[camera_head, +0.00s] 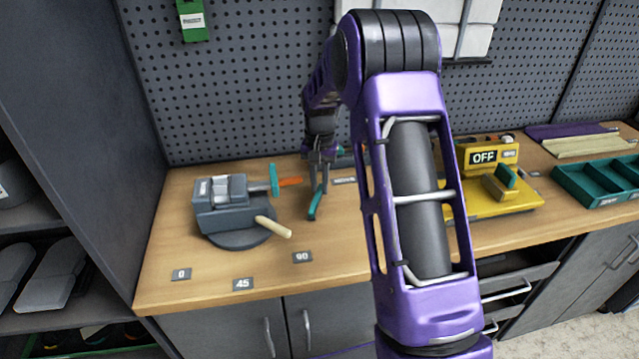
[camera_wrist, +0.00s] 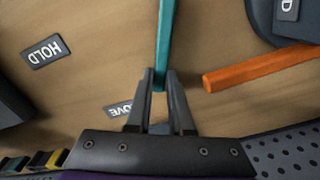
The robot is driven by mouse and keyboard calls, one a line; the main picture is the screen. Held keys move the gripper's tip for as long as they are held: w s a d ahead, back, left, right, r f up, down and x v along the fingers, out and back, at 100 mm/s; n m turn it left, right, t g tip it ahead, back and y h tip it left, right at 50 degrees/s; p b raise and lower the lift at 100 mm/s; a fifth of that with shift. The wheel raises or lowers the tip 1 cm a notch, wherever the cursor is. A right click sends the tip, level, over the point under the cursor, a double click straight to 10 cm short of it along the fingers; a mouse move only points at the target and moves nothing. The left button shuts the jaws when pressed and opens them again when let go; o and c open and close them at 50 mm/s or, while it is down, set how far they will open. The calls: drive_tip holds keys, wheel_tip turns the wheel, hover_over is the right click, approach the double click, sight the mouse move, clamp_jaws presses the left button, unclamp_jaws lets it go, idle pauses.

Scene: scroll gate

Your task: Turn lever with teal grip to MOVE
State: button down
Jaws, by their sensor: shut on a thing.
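The teal grip (camera_head: 315,207) is a long bar on the bench, right of the grey vise. In the wrist view the teal grip (camera_wrist: 163,40) runs up from between my fingers to the top edge. My gripper (camera_head: 319,186) is shut on it; in the wrist view, the fingertips (camera_wrist: 160,76) lie on either side of the bar. The MOVE label (camera_wrist: 118,109) lies just left of my fingers, partly hidden by one. The HOLD label (camera_wrist: 46,51) lies further left on the wood. The lever's pivot is not clear to see.
An orange bar (camera_wrist: 262,68) lies right of my gripper in the wrist view. The grey vise (camera_head: 225,210) stands on a round base with a wooden handle (camera_head: 273,227). A yellow device (camera_head: 490,200) with an OFF sign and green trays (camera_head: 600,183) are at right. Pegboard stands behind.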

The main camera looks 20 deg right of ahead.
sight(320, 189)
drive_tip(key=shift+w+r, duration=0.1)
drive_tip(key=c, duration=0.8)
unclamp_jaws()
wheel_tip(320, 189, up, 17)
drive_tip(key=shift+r, duration=0.15)
